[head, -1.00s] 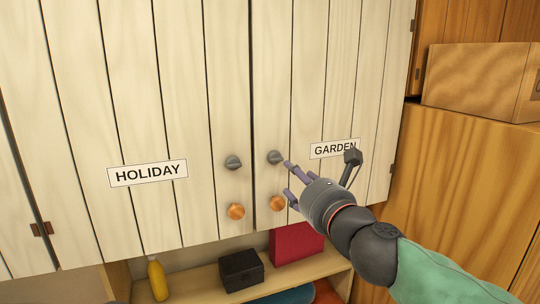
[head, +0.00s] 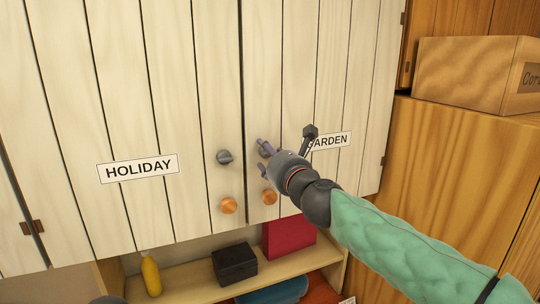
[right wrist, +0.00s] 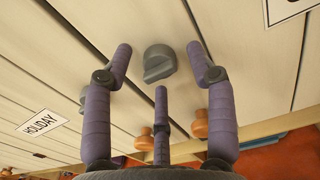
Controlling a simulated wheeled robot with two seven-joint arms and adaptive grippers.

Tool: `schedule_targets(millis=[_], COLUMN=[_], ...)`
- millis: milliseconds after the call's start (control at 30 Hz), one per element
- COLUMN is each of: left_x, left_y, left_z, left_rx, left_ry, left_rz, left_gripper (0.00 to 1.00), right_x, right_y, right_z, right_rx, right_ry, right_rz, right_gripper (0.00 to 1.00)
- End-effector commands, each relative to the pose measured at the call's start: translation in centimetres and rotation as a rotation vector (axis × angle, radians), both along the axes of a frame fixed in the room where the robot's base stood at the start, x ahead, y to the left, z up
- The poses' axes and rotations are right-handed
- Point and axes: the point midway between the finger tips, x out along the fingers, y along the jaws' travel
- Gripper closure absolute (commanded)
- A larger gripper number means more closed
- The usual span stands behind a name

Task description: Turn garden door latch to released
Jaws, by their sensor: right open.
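The garden door (head: 296,80) is the pale plank door with the GARDEN label (head: 331,140), partly covered by my right wrist. Its grey latch knob (right wrist: 159,62) shows in the right wrist view, with a raised ridge across its face. In the head view my fingers mostly hide this knob. My right gripper (head: 264,157) is open, its purple fingers spread around the knob. In the right wrist view, the gripper (right wrist: 160,70) has one finger on each side of the knob and one below it. No clear contact shows.
The HOLIDAY door (head: 150,100) has its own grey knob (head: 224,157) and orange knob (head: 228,205). Another orange knob (head: 269,197) is below the garden latch. A shelf below holds a black box (head: 234,263) and a yellow bottle (head: 151,276). A cardboard box (head: 470,75) stands right.

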Motion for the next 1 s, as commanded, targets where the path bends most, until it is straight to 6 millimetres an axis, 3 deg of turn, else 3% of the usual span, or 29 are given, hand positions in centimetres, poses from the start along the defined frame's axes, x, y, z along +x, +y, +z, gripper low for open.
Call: schedule_targets(millis=[233, 267, 433, 467, 1000], left_x=[0.00, 0.00, 0.00, 0.00, 0.00], left_y=[0.00, 0.00, 0.00, 0.00, 0.00], left_z=[0.00, 0.00, 0.00, 0.00, 0.26], left_rx=[0.000, 0.000, 0.000, 0.000, 0.000], left_ry=[0.000, 0.000, 0.000, 0.000, 0.000], left_rz=[0.000, 0.000, 0.000, 0.000, 0.000], left_gripper=[0.60, 0.60, 0.60, 0.60, 0.60], right_x=[0.07, 0.07, 0.06, 0.06, 0.07], right_y=[0.02, 0.02, 0.01, 0.03, 0.06], right_z=[-0.02, -0.02, -0.02, -0.03, -0.10], right_rx=[0.000, 0.000, 0.000, 0.000, -0.124], right_ry=[0.000, 0.000, 0.000, 0.000, -0.049], right_rz=[0.000, 0.000, 0.000, 0.000, 0.001], right_gripper=[0.43, 0.49, 0.97, 1.00, 1.00])
